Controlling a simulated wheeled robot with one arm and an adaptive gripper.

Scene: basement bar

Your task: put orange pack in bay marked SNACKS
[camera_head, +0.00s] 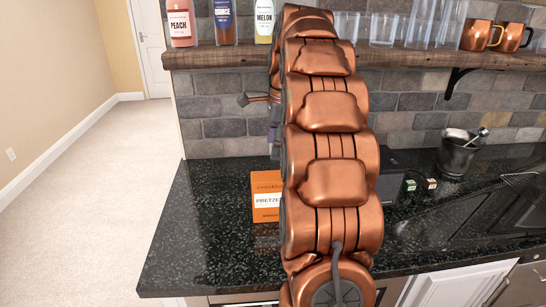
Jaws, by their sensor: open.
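The orange pack (266,202), with a white label reading PRETZEL, stands upright on the black speckled counter, just left of my arm. Its right edge is hidden behind the arm. My gripper (254,98) is mostly hidden behind my arm. One finger part pokes out to the left, above the counter and well above the pack, not touching it. The jaws are open, and I see nothing held in them. I cannot make out a bay marked SNACKS. A dark tray-like shape (389,188) is partly behind my arm.
A wooden shelf (225,57) above the counter holds bottles (181,24), clear glasses (383,30) and copper mugs (478,35). Two small boxes or tags (431,184) and a dark metal bucket (457,155) stand at right. The counter's front left is clear.

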